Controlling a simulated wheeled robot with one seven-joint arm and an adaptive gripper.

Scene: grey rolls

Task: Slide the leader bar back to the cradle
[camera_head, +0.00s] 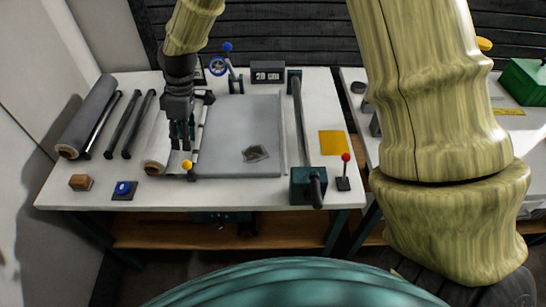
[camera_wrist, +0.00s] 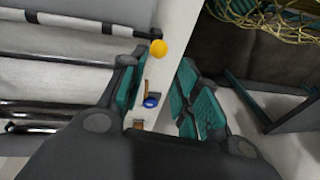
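The leader bar seems to be the pale strip (camera_head: 202,122) along the left edge of the grey sheet (camera_head: 238,115) in the head view. A yellow knob (camera_head: 187,165) stands at its near end and also shows in the wrist view (camera_wrist: 158,47). My gripper (camera_head: 181,148) points down over the pale roll (camera_head: 155,166), left of the strip and beyond the knob. In the wrist view its teal fingers (camera_wrist: 162,68) are apart with nothing held between them. My gripper and wrist hide part of the roll and its cradle.
A grey roll (camera_head: 88,110) and dark bars (camera_head: 122,128) lie at the left. A wooden block (camera_head: 81,182) and blue button (camera_head: 123,189) sit at the front. A long-handled device (camera_head: 308,186) and red-knobbed lever (camera_head: 345,170) stand right. A dark patch (camera_head: 255,154) lies on the sheet.

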